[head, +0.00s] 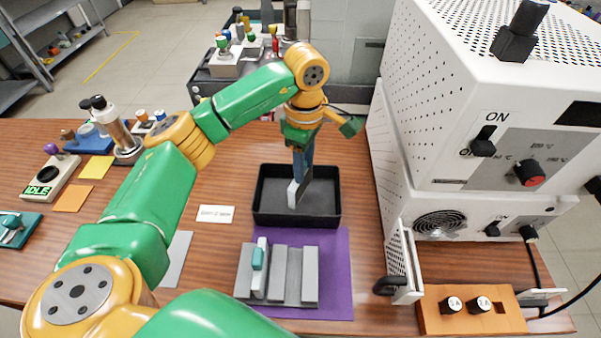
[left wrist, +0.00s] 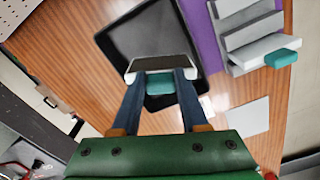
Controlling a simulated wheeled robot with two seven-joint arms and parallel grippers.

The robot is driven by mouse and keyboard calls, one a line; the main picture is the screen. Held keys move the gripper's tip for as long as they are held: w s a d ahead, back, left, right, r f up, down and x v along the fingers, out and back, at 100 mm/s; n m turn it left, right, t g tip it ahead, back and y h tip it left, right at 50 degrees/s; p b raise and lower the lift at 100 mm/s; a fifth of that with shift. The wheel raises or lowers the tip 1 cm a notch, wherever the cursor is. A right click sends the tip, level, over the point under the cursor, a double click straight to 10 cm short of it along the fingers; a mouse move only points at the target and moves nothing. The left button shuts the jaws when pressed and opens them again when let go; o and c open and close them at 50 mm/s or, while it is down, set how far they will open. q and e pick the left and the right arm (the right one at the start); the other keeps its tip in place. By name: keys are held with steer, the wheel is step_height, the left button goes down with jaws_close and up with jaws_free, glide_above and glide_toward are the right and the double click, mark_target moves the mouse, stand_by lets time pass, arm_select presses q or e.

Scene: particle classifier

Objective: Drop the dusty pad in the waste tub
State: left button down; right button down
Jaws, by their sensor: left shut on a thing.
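My left gripper (head: 301,170) points down over the black waste tub (head: 297,220) and is shut on a pad (head: 293,194). In the left wrist view, my left gripper (left wrist: 159,80) holds the pad (left wrist: 150,66) by its teal grip. The pad's body is pale with a dark edge and hangs over the tub (left wrist: 107,42). The head view does not clearly show how far the pad is above the tub floor. The visible tub floor is bare. My right gripper is not in view.
A grey slotted rack (head: 309,280) with another teal-gripped pad (head: 259,262) stands on a purple mat (head: 338,265) in front of the tub. A white label card (head: 215,214) lies left. A white oven-like machine (head: 420,130) with an open door (head: 405,265) stands right.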

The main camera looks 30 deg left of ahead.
arm_select(q)
steer(key=f, duration=0.2)
steer(key=a+f+p, duration=0.1)
steer(key=shift+w+f, duration=0.15)
steer(key=shift+f, duration=0.2)
steer(key=shift+w+f, duration=0.1)
steer(key=shift+f, duration=0.3)
steer(key=shift+f, duration=0.1)
steer(key=shift+c, duration=2.1)
jaws_free()
step_height(320, 180, up, 12)
steer(key=shift+r, duration=0.2)
steer(key=shift+f, duration=0.1)
